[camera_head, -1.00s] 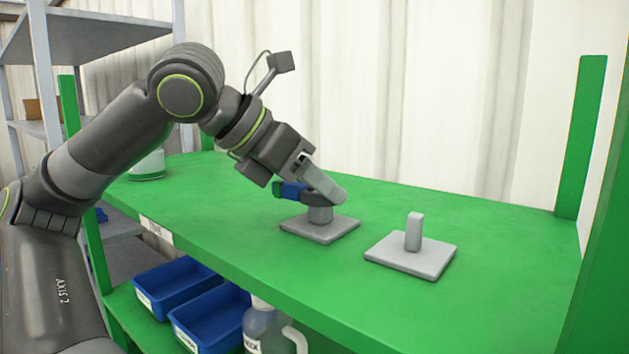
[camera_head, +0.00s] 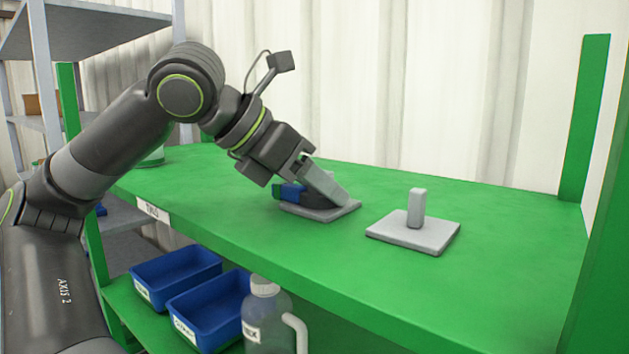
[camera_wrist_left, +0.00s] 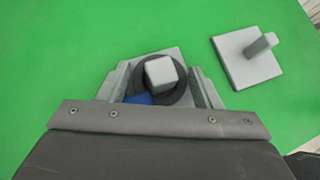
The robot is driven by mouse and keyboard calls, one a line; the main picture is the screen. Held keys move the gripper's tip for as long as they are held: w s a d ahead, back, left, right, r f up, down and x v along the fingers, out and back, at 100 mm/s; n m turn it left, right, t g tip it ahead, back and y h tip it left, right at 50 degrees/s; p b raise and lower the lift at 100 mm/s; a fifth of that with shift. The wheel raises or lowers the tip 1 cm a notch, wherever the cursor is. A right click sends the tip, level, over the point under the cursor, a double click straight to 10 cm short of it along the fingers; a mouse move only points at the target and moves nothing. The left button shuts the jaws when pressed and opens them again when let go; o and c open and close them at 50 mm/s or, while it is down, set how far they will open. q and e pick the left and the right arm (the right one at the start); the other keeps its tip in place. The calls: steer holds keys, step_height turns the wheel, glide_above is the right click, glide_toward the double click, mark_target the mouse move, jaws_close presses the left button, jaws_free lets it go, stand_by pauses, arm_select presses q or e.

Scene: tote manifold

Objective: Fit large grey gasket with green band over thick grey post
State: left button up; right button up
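My left gripper (camera_head: 324,197) is low over the back grey base plate (camera_head: 322,216), its fingers angled down and right. In the left wrist view, the dark grey gasket (camera_wrist_left: 183,94) is a ring around the thick square grey post (camera_wrist_left: 159,72). The gripper's fingers (camera_wrist_left: 163,88) lie against both sides of the ring. A blue part (camera_head: 292,193) with a green edge shows beside the fingers; it also shows in the wrist view (camera_wrist_left: 139,99). The fingers hide the post in the head view, so the ring's exact height is unclear. My right gripper is not in view.
A second plate with a thinner grey post (camera_head: 416,208) stands to the right, apart from the gripper. The green shelf (camera_head: 500,250) around them is clear. Blue bins (camera_head: 207,310) and a jug (camera_head: 268,320) sit on the level below.

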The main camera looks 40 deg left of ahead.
arm_select(q)
steer(key=o, duration=0.3)
steer(key=shift+s+r, duration=0.2)
steer(key=v, duration=0.8)
steer(key=shift+s+a+r, duration=0.1)
steer(key=shift+s+r, duration=0.15)
steer(key=shift+r, duration=0.1)
steer(key=p+v, duration=0.1)
steer(key=v, duration=0.7)
steer(key=shift+p, duration=0.4)
steer(key=shift+f, duration=0.1)
